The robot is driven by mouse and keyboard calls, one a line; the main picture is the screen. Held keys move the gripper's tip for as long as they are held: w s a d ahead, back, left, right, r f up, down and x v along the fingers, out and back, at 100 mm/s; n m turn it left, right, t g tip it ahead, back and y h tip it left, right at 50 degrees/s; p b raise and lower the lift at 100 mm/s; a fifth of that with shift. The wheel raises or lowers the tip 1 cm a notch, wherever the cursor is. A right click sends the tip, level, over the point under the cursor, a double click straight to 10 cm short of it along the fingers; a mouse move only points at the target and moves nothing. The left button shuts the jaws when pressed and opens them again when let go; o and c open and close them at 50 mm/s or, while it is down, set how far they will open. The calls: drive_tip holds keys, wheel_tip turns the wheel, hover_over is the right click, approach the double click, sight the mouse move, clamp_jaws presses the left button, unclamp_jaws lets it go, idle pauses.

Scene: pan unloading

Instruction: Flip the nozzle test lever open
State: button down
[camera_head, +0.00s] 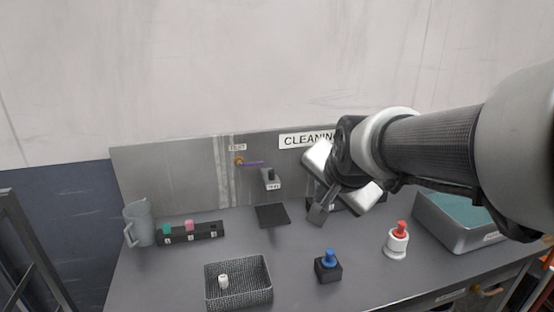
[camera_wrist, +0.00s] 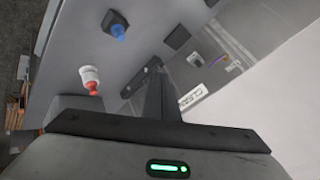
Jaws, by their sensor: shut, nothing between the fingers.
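A small purple lever (camera_head: 252,163) with an orange round base (camera_head: 239,160) is on the grey back panel, below a small label. It points to the right, roughly level. In the wrist view the purple lever (camera_wrist: 218,60) shows small at the upper right. My gripper (camera_head: 318,214) is shut and empty, pointing down above the table, to the right of the lever and well apart from it. In the wrist view its fingers (camera_wrist: 156,70) are together, with nothing between them.
A grey bracket (camera_head: 269,177) sits on the panel right of the lever, above a dark square pad (camera_head: 272,216). A blue-topped block (camera_head: 328,265), a red-topped white bottle (camera_head: 397,240), a mesh basket (camera_head: 239,296), a pitcher (camera_head: 139,224) and a grey tub (camera_head: 454,232) stand on the table.

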drive_tip(key=w+a+f+m+b, duration=0.2)
drive_tip(key=w+f, duration=0.2)
drive_tip(key=w, duration=0.2)
drive_tip(key=m+t+y+b, duration=0.4)
drive_tip(key=m+t+b, duration=0.5)
drive_tip(key=m, duration=1.3)
approach(251, 164)
wheel_tip(251, 164, down, 5)
drive_tip(key=d+g, duration=0.1)
drive_tip(key=shift+s+d+r+g+h, duration=0.2)
drive_tip(key=shift+s+d+g+h, duration=0.05)
drive_tip(key=shift+s+g+h, duration=0.1)
drive_tip(key=x, duration=1)
drive_tip(key=shift+a+r, duration=0.1)
drive_tip(key=r, duration=0.4)
drive_tip(key=shift+s, duration=0.4)
